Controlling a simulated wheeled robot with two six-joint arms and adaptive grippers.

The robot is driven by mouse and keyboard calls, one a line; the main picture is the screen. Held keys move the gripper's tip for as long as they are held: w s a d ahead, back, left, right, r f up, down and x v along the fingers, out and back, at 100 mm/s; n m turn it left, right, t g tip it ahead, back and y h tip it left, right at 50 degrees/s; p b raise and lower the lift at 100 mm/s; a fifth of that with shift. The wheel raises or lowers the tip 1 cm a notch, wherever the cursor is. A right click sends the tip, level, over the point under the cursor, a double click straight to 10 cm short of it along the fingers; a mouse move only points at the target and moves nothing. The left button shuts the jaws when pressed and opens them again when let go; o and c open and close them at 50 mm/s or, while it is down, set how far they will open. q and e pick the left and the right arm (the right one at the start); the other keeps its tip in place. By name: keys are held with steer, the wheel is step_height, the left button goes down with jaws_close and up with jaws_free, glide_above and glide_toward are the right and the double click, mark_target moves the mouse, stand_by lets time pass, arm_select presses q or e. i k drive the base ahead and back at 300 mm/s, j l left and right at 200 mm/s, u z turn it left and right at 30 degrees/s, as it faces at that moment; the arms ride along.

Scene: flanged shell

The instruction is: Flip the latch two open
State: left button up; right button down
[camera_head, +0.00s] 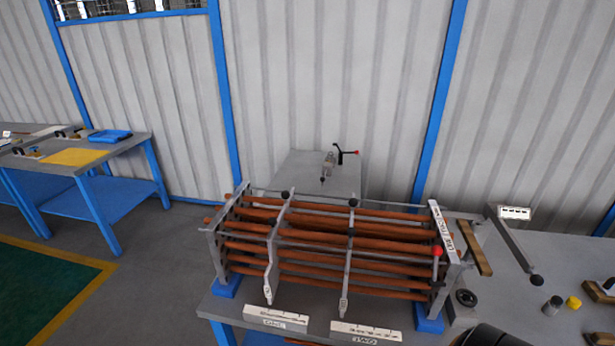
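A flanged shell frame with several copper-brown tubes (310,254) stands on the grey table. Two grey latch bars with black knobs cross its front. The right bar, latch two (347,262), runs from a black knob at the top down to the front edge, above a white label plate (366,332) that seems to read TWO. The left bar, latch one (272,245), hangs above another white plate (277,319). Both bars lie across the tubes. Neither gripper shows. A dark rounded part at the bottom edge, right of centre, seems to be mine.
A red knob (437,251) is at the shell's right end. To the right lie a wooden bar (476,254), a grey lever with a black knob (536,280), a metal cylinder (552,305) and a yellow piece (573,302). A blue-legged table (70,160) stands far left.

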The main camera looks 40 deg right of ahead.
mark_target(351, 232)
steer(key=z, duration=1.55)
